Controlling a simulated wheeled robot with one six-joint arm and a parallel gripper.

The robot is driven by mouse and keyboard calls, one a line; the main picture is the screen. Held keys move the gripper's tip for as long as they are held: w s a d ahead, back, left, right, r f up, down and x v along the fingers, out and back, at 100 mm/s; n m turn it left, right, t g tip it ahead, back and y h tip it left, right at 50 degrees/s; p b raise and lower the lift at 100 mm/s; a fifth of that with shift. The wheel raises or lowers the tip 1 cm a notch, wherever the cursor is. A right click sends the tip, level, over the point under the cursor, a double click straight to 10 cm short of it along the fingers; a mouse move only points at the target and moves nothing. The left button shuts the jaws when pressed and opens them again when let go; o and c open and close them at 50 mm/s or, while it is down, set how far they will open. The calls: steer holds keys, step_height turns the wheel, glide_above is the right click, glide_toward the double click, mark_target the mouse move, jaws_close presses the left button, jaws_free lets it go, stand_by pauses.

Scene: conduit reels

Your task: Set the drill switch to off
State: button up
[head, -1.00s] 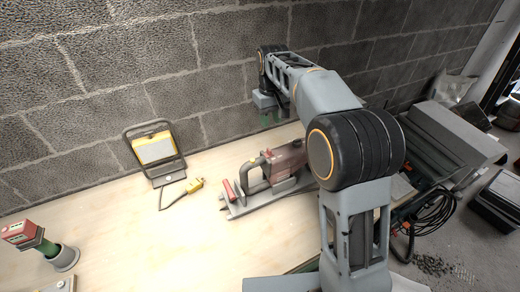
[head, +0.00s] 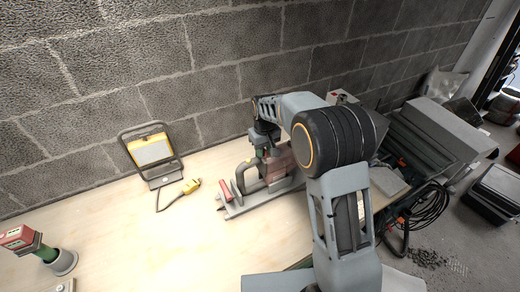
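A reddish-brown power tool (head: 278,163) with a grey base and a looped handle lies on the pale bench in the middle. It may be the drill, but I cannot be sure. A switch on it cannot be made out. My gripper (head: 266,152) is low over the tool's top, at its back left, and covers part of it. Its greenish fingers are small and partly lost against the tool, so I cannot tell whether they touch it or how far apart they are.
A red and green device (head: 22,238) stands in a grey cup (head: 64,262) at far left. Block wall (head: 200,90) stands behind. Bench left of the tool is mostly clear.

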steer(key=shift+c, duration=0.5)
jaws_close()
